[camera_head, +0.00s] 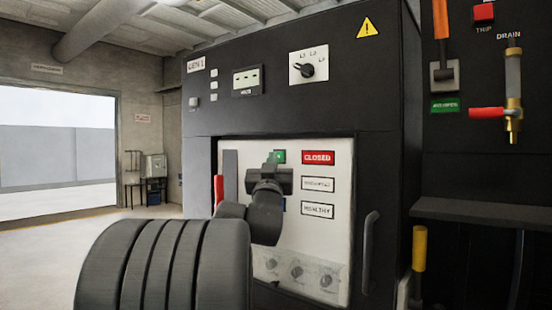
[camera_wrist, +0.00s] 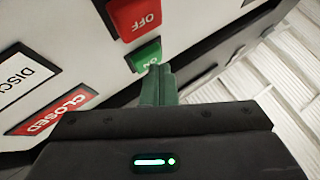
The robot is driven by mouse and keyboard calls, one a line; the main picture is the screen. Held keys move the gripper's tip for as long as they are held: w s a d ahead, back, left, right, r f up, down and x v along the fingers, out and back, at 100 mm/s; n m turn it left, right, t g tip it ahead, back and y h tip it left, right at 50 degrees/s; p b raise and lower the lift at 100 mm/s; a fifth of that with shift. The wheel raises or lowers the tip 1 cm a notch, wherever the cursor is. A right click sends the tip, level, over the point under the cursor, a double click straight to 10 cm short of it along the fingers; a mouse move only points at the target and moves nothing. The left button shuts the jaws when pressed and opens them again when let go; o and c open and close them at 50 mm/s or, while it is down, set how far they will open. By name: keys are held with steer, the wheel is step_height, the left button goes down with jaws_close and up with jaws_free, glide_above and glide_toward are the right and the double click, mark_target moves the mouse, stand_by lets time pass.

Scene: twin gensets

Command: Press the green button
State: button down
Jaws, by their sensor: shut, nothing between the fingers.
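The green button (camera_wrist: 144,55), marked ON, is on the white panel in the wrist view, just below a red OFF button (camera_wrist: 134,17). My gripper (camera_wrist: 158,70) is shut and empty, its fingertips at the lower right edge of the green button and overlapping it in the picture. I cannot tell whether they touch it. In the head view a green square (camera_head: 279,156) shows just above and behind my gripper (camera_head: 271,159), partly covered by it. The red OFF button is not visible in the head view, and my arm hides part of the panel there.
The white panel (camera_head: 340,235) sits recessed in the black GEN 1 cabinet (camera_head: 275,120). A red CLOSED label (camera_head: 318,157) is right of the green square, a red handle (camera_head: 218,190) left. A grey handle (camera_head: 369,250) sticks out at right. Open floor lies at left.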

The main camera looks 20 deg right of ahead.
steer(key=shift+s+a+b, duration=0.35)
steer(key=shift+s+a, duration=0.15)
steer(key=shift+a, duration=0.15)
steer(key=s+a, duration=0.1)
steer(key=a, duration=0.1)
steer(key=s+a, duration=0.2)
stand_by(0.5)
steer(key=shift+d, duration=0.15)
stand_by(0.5)
steer(key=shift+s+a+p, duration=0.65)
steer(key=shift+a+p, duration=0.05)
steer(key=shift+a, duration=0.15)
steer(key=shift+s+a+p, duration=0.6)
steer(key=shift+a+p, duration=0.1)
steer(key=shift+a, duration=0.15)
